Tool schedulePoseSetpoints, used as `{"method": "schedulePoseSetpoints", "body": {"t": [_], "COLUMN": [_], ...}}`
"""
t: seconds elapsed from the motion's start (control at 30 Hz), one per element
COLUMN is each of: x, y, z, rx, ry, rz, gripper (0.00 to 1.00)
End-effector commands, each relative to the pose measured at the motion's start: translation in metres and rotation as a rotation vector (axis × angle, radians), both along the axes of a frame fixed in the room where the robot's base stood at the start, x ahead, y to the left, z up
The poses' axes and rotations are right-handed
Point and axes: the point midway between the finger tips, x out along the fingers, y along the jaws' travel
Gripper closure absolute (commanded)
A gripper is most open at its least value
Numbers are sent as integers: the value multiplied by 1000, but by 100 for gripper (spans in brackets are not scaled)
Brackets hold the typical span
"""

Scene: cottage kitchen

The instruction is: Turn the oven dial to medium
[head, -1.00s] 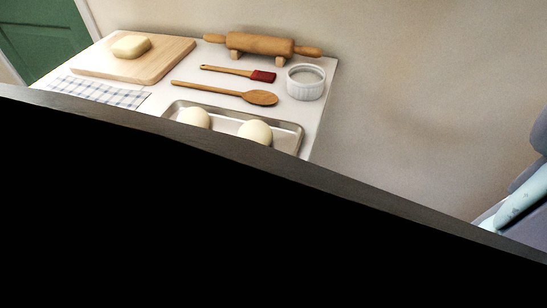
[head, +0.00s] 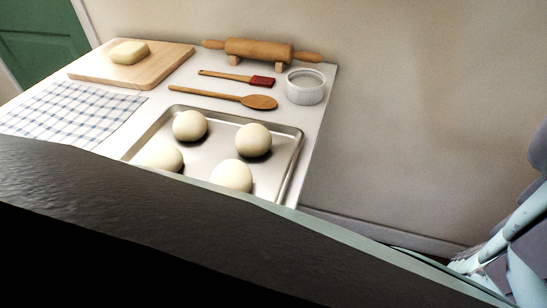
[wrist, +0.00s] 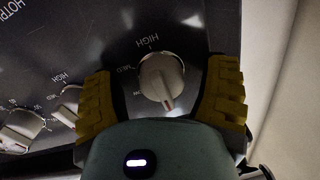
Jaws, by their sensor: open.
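In the wrist view, a round white dial (wrist: 160,78) with a raised grip bar sits on a dark control panel. A red mark on its bar points down and slightly right in the picture. The labels HIGH, above, and MED, to the left, are readable beside it; a small label at lower left is partly hidden. My gripper (wrist: 168,92) is open, with one yellow ridged finger on each side of the dial. Dark gaps show between the fingers and the dial. In the head view the dial and my fingertips do not show.
Two more white dials (wrist: 68,103) (wrist: 22,130) are left of my gripper on the panel. In the head view, a white table (head: 105,148) holds a baking tray (head: 290,178) with dough balls, a cloth, cutting board and utensils. A large dark shape fills the lower foreground.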

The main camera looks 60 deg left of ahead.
Motion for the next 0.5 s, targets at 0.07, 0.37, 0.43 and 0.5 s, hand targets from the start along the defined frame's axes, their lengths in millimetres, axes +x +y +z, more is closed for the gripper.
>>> {"method": "schedulePoseSetpoints", "body": {"t": [0.07, 0.37, 0.43, 0.5], "x": [1, 1, 1, 1], "y": [1, 1, 1, 1], "z": [0, 0, 0, 0], "rx": [0, 1, 1, 1], "ry": [0, 1, 1, 1], "rz": [3, 3, 3, 3], "gripper": [26, 35, 42, 49]}}
